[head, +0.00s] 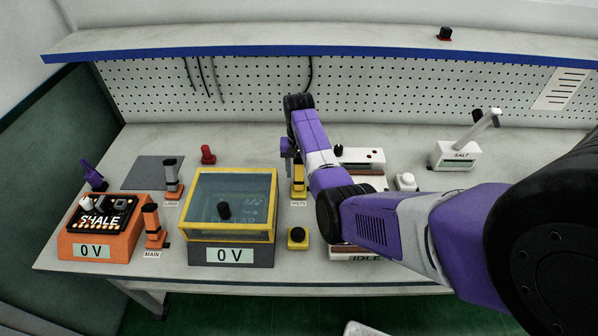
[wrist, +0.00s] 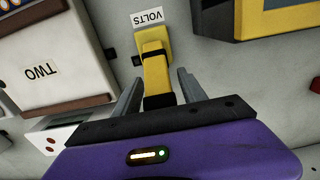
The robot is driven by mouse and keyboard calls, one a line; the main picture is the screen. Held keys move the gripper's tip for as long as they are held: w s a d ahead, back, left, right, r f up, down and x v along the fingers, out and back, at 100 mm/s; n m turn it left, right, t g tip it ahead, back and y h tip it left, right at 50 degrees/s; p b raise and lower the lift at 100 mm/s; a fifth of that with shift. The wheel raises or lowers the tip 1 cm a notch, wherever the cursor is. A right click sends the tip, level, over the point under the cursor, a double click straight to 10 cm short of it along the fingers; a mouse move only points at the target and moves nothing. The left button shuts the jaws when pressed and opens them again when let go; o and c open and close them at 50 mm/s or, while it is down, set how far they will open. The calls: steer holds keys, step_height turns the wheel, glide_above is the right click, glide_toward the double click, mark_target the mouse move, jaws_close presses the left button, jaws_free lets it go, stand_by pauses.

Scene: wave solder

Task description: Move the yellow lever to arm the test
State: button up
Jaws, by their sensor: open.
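The yellow lever (head: 299,184) stands on the bench behind a small VOLTS label (head: 298,203), partly hidden by my arm. In the wrist view the yellow lever (wrist: 155,76) rises from a yellow base beside the upside-down VOLTS label (wrist: 149,17). My gripper (wrist: 160,74) is open, with one finger on each side of the lever and visible gaps to both. In the head view my gripper (head: 290,150) is above the lever, its fingers mostly hidden by the wrist. I cannot tell how deep the fingers reach along the lever.
A yellow-framed clear-lidded box (head: 231,235) reading 0 V stands left of the lever. A yellow block with a black button (head: 297,238) sits in front. White units stand to the right, partly behind my arm. An orange SHALE unit (head: 97,230) and other levers are farther left.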

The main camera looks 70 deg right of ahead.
steer(key=shift+f, duration=0.55)
jaws_close()
stand_by(1.1)
